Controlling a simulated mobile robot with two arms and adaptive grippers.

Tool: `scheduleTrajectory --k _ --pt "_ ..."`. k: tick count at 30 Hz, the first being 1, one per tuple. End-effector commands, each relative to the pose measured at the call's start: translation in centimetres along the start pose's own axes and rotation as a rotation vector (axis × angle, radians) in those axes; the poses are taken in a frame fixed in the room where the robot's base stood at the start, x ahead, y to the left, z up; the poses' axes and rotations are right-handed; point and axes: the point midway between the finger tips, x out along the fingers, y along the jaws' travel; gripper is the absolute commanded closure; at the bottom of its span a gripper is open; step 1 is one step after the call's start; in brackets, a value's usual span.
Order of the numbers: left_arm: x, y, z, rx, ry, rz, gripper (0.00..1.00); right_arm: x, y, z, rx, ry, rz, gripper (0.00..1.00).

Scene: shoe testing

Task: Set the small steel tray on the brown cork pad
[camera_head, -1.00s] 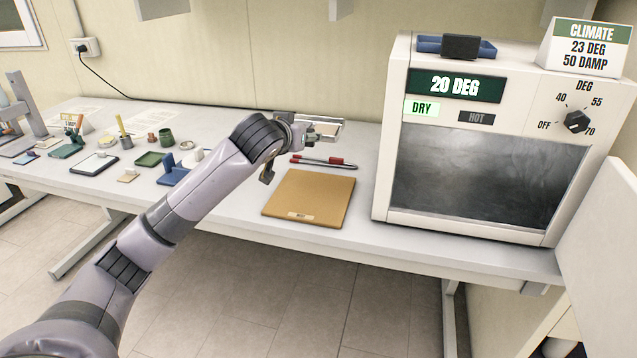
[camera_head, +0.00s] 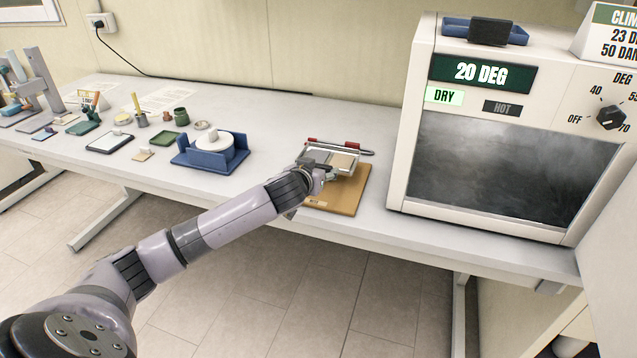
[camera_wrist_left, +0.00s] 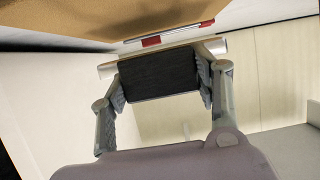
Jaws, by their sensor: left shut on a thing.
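The small steel tray (camera_head: 331,147) is a shiny shallow rectangle over the far part of the brown cork pad (camera_head: 345,201). Whether it touches the pad or hovers just above it, I cannot tell. My left gripper (camera_head: 318,167) is at the tray's near-left side. In the left wrist view, the two fingers (camera_wrist_left: 160,82) close on the sides of a black block (camera_wrist_left: 158,77) at the tray's edge, with steel (camera_wrist_left: 215,46) showing beyond. The cork pad also fills the top left there (camera_wrist_left: 85,10). My right gripper is out of view.
The white climate cabinet (camera_head: 420,150) stands close on the right. A blue holder with a white round piece (camera_head: 205,158) is to the left, with several small items beyond. The table's front edge is near the pad.

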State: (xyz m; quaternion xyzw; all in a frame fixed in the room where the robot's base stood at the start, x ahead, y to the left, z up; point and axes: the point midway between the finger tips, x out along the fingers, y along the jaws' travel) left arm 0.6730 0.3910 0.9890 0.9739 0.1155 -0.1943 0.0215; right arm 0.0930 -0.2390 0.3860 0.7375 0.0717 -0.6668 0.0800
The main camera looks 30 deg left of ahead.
Motion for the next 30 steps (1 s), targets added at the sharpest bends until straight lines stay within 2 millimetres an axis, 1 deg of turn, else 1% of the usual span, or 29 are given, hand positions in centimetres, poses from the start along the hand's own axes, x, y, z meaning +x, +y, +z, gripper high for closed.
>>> scheduleTrajectory --k 2,6,9,17,21,22,30 --pt "0.3 0.0 0.7 0.001 0.001 0.0 0.81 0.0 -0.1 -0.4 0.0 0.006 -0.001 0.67" --pt "1.2 0.0 2.9 0.0 -0.001 0.0 0.81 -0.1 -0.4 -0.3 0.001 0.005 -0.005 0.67" --pt "1.5 0.0 3.6 0.0 0.002 0.001 0.81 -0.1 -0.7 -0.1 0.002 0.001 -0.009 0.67" --pt "1.6 0.0 3.8 0.0 0.003 0.001 0.81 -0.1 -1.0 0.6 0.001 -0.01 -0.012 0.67" --pt "1.8 0.0 4.2 0.0 0.002 0.001 0.81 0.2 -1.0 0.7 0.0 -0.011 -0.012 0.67" --pt "1.7 0.0 4.2 0.0 0.0 0.0 0.41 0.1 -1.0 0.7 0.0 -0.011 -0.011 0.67" --pt "1.7 0.0 4.2 0.0 0.0 0.0 0.23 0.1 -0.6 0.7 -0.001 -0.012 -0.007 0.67"
